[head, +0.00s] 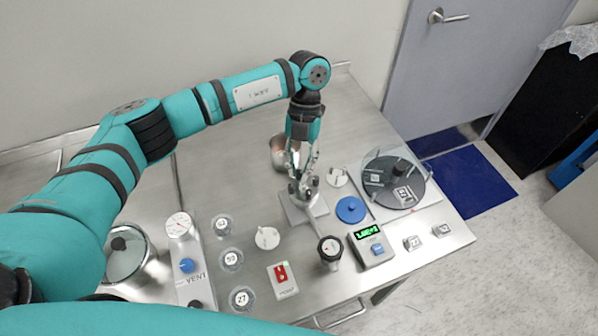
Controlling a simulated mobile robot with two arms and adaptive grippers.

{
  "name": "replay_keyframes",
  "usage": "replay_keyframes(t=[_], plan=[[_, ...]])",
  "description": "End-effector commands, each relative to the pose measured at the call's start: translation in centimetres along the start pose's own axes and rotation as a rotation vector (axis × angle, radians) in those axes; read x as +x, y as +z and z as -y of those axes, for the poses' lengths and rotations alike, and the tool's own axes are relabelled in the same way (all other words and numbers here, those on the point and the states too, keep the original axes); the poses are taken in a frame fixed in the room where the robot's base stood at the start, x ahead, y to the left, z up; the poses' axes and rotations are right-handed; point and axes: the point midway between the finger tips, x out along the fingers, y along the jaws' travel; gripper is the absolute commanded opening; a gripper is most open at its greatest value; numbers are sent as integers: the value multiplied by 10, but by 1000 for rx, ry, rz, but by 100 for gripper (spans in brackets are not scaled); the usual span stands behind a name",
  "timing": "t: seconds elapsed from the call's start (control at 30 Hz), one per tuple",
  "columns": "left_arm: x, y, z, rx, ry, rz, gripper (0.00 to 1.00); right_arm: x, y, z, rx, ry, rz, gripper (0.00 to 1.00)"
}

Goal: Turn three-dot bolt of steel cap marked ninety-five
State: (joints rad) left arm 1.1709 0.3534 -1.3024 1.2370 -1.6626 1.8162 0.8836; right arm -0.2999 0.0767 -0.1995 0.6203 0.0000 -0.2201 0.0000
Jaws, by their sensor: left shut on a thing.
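My left gripper (299,182) points down over a square metal plate (316,211) on the steel table. It is shut on a small metal part standing on that plate; the fingers hide most of the part, and I cannot read any mark or dots on it. Three round clear-rimmed steel pieces with white number labels stand to the left: an upper one (222,225), a middle one (231,259) and a lower one (242,299). The labels are small, and I cannot make out ninety-five for sure. My right gripper is not in view.
A metal cup (278,150) stands behind my gripper. A blue disc (351,209), a round dark device (394,180), a black-rimmed gauge (330,250), a box with green display (371,245) and a red switch plate (282,280) crowd the right and front. The table's back is clear.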

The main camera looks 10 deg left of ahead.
Motion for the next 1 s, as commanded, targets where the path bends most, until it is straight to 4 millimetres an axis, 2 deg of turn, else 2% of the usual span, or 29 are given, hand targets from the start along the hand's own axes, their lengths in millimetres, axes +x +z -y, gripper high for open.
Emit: replay_keyframes(t=[0.03,0.23,0.8,0.83,0.9,1.0], plan=[[1,2,0,21,9,5,0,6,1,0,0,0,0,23],[-1,1,0,82,33,4,0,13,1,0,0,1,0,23],[-2,0,0,107,43,4,0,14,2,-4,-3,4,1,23],[-2,0,0,107,43,4,18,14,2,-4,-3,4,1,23],[-2,0,0,106,43,3,23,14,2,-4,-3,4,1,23],[-2,0,0,106,43,2,23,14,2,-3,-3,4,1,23]])
